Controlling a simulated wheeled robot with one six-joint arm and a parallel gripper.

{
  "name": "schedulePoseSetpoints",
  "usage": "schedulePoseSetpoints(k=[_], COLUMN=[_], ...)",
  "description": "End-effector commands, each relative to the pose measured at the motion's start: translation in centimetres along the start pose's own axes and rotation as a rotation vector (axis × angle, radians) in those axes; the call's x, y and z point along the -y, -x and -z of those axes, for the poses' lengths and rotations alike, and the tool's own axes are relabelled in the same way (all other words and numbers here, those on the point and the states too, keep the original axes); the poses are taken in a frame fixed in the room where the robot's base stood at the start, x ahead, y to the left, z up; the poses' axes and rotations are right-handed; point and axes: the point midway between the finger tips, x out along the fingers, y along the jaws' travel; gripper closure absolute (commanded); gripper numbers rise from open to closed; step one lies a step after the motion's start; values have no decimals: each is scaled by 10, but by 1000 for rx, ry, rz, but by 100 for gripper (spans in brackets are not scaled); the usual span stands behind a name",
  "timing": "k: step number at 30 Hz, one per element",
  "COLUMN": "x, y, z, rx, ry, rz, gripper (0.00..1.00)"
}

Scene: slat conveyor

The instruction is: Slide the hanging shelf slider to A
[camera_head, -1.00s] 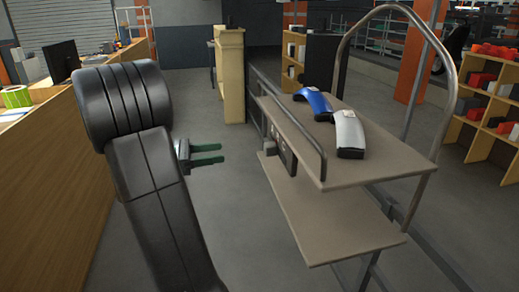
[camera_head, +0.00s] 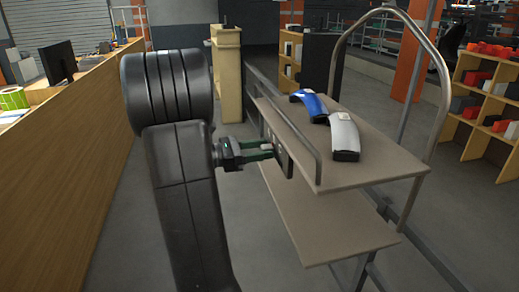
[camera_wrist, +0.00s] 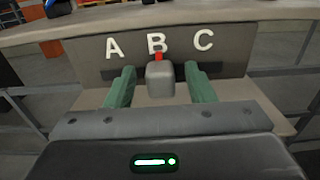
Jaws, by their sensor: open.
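The slider (camera_wrist: 160,80) is a grey block with a red pointer (camera_wrist: 159,57) on top, on a dark panel (camera_wrist: 231,62) under the hanging shelf's edge. White letters A (camera_wrist: 112,47), B (camera_wrist: 157,43) and C (camera_wrist: 203,40) run left to right above it. The pointer is at B. My gripper (camera_wrist: 160,75) is open, its green fingers on either side of the slider with gaps visible. In the head view my gripper (camera_head: 268,148) reaches the panel side of the shelf, and the slider is hidden.
The upper shelf board (camera_head: 375,165) holds a blue curved object (camera_head: 309,103) and a grey one (camera_head: 344,135). A lower board (camera_head: 330,225) is beneath. A metal rail (camera_head: 291,132) runs along the upper edge. A wooden counter (camera_head: 65,150) stands left, with open floor between.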

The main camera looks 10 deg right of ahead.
Motion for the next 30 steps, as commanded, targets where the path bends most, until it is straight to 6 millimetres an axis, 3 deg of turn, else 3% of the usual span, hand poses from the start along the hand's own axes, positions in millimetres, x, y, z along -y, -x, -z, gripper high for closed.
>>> schedulePoseSetpoints(k=[7,15,21,30], x=[0,0,-5,-44], y=[0,0,0,0], z=[0,0,-2,-3], rx=[0,0,0,0], ry=[0,0,0,1], rz=[0,0,0,0], gripper=[51,100,100,100])
